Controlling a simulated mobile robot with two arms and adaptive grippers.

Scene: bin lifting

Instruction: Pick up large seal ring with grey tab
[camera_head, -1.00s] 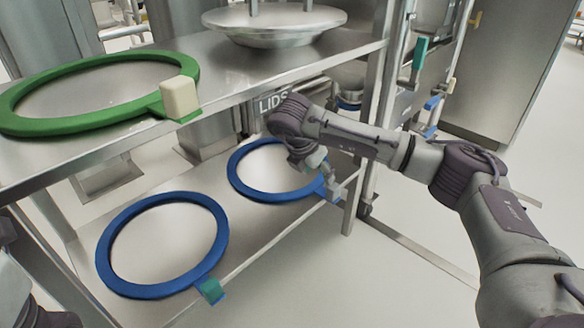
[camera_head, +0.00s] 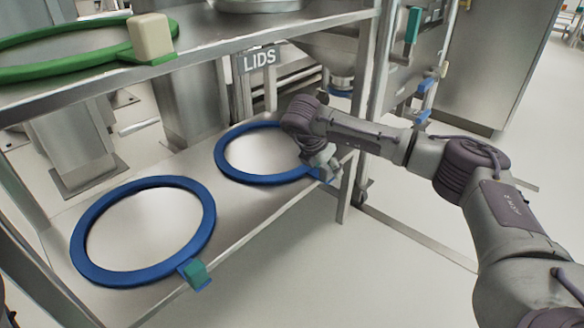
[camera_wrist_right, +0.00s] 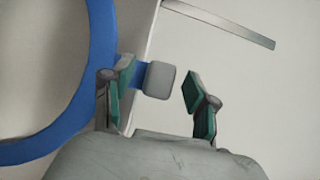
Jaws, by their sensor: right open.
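The blue ring with the grey tab lies on the lower shelf, at the right, in the head view (camera_head: 232,170). In the right wrist view, the blue ring (camera_wrist_right: 102,45) curves along the left, and its grey tab (camera_wrist_right: 160,79) sticks out past the shelf edge. My right gripper (camera_wrist_right: 155,90) is open, with one finger on each side of the tab; a gap shows on the right finger's side. In the head view, my right gripper (camera_head: 328,170) is at the ring's right edge and mostly hides the tab. My left gripper is not in view.
Another blue ring with a green tab (camera_head: 196,274) lies on the lower shelf (camera_head: 165,305), at the left. A green ring with a cream tab (camera_head: 150,37) is on the upper shelf (camera_head: 225,62). A shelf post (camera_head: 350,180) stands close to my right gripper. Floor in front is clear.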

